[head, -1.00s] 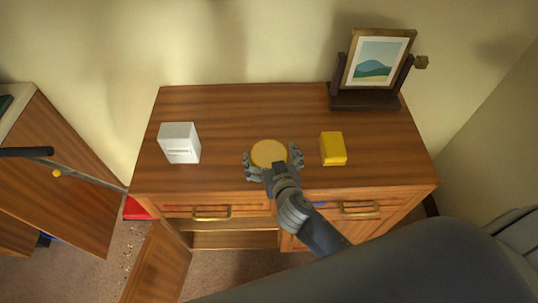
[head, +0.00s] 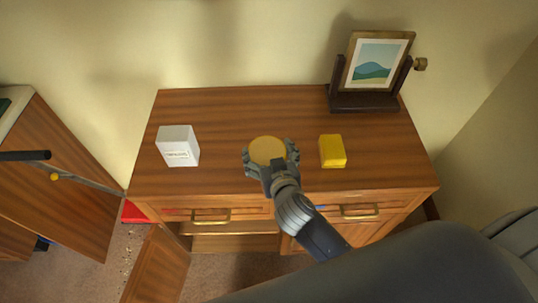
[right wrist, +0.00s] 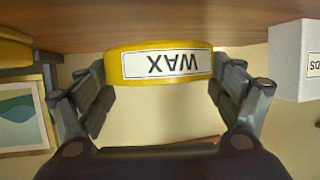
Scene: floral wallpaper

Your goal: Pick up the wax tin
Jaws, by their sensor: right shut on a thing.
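The wax tin (head: 267,150) is a round yellow tin on the wooden dresser top, near its front edge. In the right wrist view the tin (right wrist: 160,66) shows its white label, with "WAX" upside down. My right gripper (head: 270,159) is shut on the tin, with one finger on each side. In the right wrist view the fingers of the gripper (right wrist: 160,88) flank the tin left and right. I cannot tell whether the tin is lifted off the wood. My left gripper is not in view.
A white box (head: 179,147) stands to the left on the dresser (head: 225,115). A yellow block (head: 332,151) is close to the right of the gripper. A framed picture on a dark stand (head: 374,70) is at the back right. A dresser door (head: 157,265) hangs open below left.

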